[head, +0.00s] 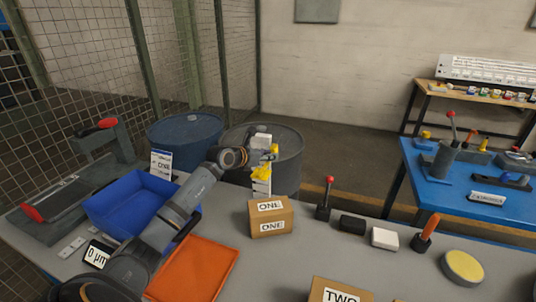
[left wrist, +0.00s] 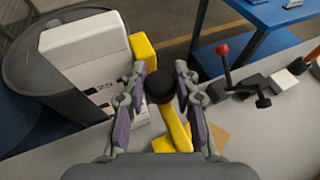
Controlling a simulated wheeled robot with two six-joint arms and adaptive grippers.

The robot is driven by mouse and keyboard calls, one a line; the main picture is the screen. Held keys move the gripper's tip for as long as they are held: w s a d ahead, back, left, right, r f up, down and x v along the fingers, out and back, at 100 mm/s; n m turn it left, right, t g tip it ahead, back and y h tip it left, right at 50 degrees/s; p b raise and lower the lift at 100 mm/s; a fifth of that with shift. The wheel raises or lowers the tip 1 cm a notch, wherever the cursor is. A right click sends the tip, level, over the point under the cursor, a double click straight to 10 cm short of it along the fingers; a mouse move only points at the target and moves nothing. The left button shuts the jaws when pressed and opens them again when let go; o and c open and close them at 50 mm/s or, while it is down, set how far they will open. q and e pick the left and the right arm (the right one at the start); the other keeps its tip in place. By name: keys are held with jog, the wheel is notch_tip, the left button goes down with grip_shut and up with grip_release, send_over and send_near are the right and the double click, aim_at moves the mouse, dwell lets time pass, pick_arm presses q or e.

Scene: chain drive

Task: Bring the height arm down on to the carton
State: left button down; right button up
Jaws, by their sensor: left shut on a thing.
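The height arm is yellow with a round black knob (left wrist: 160,87). Its bar (left wrist: 177,130) runs toward the bottom of the left wrist view. In the head view its yellow part (head: 262,173) shows on a white post, beyond and left of the carton. The carton (head: 270,217) is a brown box marked ONE on the grey bench; a tan corner (left wrist: 219,138) shows in the wrist view. My left gripper (left wrist: 158,97) is shut on the height arm at its knob. The gap between arm and carton cannot be judged. My right gripper is not in view.
A blue bin (head: 108,210) and an orange tray (head: 205,268) lie near my left arm. A red-knobbed lever (head: 325,198) stands right of the carton. A second carton marked TWO (head: 340,293) is at the front. Dark drums (head: 290,165) stand behind the bench.

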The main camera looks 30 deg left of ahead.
pick_arm(q)
notch_tip(320, 180, down, 13)
jog(key=b, duration=0.8)
jog(key=shift+f, duration=0.15)
jog(key=c, duration=1)
grip_release()
jog(key=shift+w, duration=0.1)
jog(key=v, duration=0.7)
jog(key=shift+s, duration=0.25)
